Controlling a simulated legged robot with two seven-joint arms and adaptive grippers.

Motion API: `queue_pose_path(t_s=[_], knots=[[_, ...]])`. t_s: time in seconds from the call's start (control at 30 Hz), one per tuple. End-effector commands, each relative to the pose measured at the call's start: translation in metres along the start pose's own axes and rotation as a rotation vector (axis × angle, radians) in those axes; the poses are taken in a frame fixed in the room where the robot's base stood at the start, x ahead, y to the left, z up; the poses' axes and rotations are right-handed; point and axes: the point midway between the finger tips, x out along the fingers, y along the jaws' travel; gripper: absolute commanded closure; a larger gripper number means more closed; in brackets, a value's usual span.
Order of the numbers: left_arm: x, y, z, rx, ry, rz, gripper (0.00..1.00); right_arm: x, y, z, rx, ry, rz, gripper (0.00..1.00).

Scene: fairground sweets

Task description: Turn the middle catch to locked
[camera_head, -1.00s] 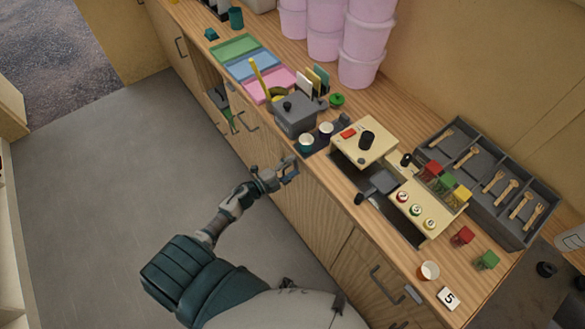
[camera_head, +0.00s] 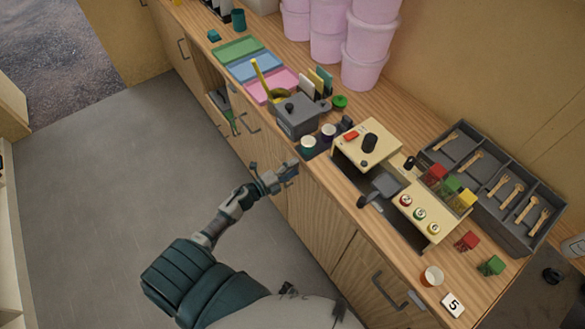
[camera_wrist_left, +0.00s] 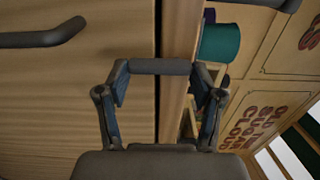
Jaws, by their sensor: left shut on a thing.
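The middle catch is a short dark grey bar (camera_wrist_left: 160,66) on the wooden cabinet front. In the left wrist view it lies crosswise over the dark gap beside a door. My left gripper (camera_head: 289,171) is at the cabinet front, just below the counter edge. In the left wrist view its two fingers (camera_wrist_left: 160,88) are at the two ends of the bar, shut on it. In the head view the gripper hides most of the catch. I see no lock marking. My right gripper is not in view.
A dark door handle (camera_wrist_left: 42,36) is left of the fingers in the left wrist view. Another light grey catch (camera_head: 414,298) is on the right cabinet. The counter above holds a grey pot (camera_head: 297,118), cups and a cream appliance (camera_head: 378,138). The floor (camera_head: 120,210) is clear.

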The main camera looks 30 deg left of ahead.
Motion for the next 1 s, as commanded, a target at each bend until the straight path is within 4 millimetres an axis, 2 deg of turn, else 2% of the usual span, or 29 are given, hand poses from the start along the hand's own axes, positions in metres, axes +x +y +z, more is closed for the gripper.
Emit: queue_pose_path(t_s=[0.07,0.1,0.17,0.2,0.57,0.67,1.0], knots=[[-0.002,0.007,-0.002,0.0,0.002,0.014,0.68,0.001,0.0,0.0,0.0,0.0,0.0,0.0],[-0.002,0.008,-0.003,-0.001,0.002,0.014,0.26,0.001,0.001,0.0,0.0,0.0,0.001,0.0],[-0.002,0.007,-0.002,-0.001,0.002,0.013,0.11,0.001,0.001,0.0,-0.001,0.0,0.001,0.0],[-0.002,0.007,-0.002,-0.001,0.002,0.012,0.08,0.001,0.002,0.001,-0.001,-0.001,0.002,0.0],[-0.005,0.003,-0.001,-0.001,0.001,0.006,0.08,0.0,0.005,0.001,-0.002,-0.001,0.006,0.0],[-0.018,0.004,-0.001,-0.001,0.0,0.007,0.08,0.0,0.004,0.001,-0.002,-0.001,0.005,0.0],[-0.091,0.006,-0.001,-0.005,0.0,0.01,0.08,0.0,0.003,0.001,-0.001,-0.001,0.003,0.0]])
